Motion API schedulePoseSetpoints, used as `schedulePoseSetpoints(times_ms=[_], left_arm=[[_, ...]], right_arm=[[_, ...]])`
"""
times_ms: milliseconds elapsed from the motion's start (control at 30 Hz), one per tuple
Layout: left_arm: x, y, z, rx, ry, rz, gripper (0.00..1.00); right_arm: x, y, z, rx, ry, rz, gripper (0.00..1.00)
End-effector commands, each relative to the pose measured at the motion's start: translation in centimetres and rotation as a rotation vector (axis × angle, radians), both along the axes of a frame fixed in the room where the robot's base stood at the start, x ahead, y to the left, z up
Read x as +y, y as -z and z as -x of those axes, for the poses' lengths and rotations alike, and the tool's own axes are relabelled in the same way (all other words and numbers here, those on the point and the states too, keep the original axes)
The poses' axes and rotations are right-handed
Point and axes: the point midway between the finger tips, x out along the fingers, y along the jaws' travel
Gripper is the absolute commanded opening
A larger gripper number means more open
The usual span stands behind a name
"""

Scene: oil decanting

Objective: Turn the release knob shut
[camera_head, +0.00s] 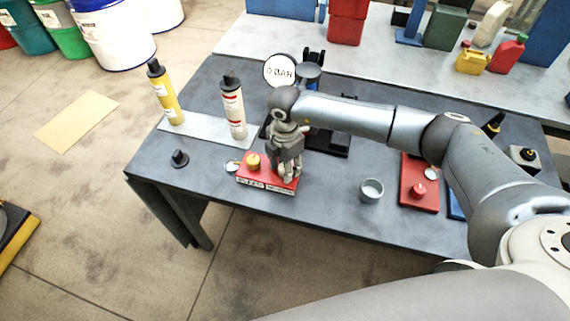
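A red block (246,178) with a lettered white label on its front edge sits near the front of the dark table. A yellow knob (253,161) stands on its left part, uncovered. My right gripper (288,174) points down over the right part of this block, to the right of the yellow knob. Its fingers look close to the block's top and hide what is under them. I cannot tell whether they grip a knob there. A round white gauge (280,71) reading "0 BAR" stands behind the gripper. My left gripper is not in view.
A yellow cartridge (165,94) and a white cartridge (233,107) stand left on a pale plate. A black cap (179,158) lies at left. A grey cup (371,190) and a red plate with a red knob (419,190) are at right. A bench with cans stands behind.

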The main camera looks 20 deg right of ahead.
Motion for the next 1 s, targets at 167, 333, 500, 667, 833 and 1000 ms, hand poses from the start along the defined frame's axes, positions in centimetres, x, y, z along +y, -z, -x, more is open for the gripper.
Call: schedulePoseSetpoints(times_ms=[167,333,500,667,833,1000], left_arm=[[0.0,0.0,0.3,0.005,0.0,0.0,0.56],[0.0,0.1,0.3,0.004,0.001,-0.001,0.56],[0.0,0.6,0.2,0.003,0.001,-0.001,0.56],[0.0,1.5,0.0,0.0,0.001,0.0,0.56],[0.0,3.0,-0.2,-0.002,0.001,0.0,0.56],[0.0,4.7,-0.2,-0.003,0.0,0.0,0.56]], right_arm=[[0.0,0.0,0.0,0.0,0.0,0.0,0.14],[0.0,0.0,0.0,0.0,-0.004,0.0,0.1],[0.0,0.1,0.0,0.0,-0.038,0.0,0.1],[-0.1,0.3,0.0,-0.001,-0.118,0.001,0.1],[-0.1,0.4,-0.1,-0.002,-0.251,0.0,0.1],[0.0,0.4,-0.1,-0.003,-0.413,0.001,0.1]])
